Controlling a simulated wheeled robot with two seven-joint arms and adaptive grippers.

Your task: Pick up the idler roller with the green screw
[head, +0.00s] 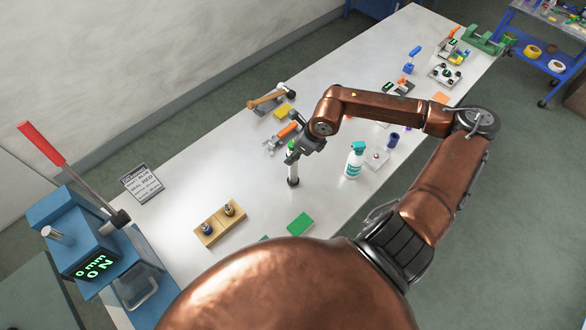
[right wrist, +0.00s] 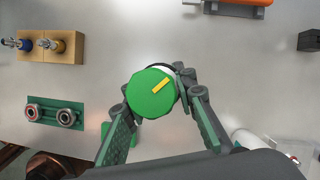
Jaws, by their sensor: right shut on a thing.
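The idler roller (head: 293,170) stands upright as a pale cylinder with a dark lower end, and green shows at its top in the head view. In the right wrist view I look down on its round green screw top (right wrist: 150,95) with a yellow bar across it. My right gripper (head: 297,152) is shut around the upper part of the roller. Its two fingers (right wrist: 158,102) sit on either side of the green top. I cannot tell whether the roller's lower end touches the table. My left gripper is not in view.
A wooden block (head: 207,235) with two spindles and a green plate (head: 300,223) lie nearer on the table (head: 185,190). A spray bottle (head: 355,160) stands right of the roller. A hammer (head: 268,99) lies behind. A blue press (head: 95,245) stands at left.

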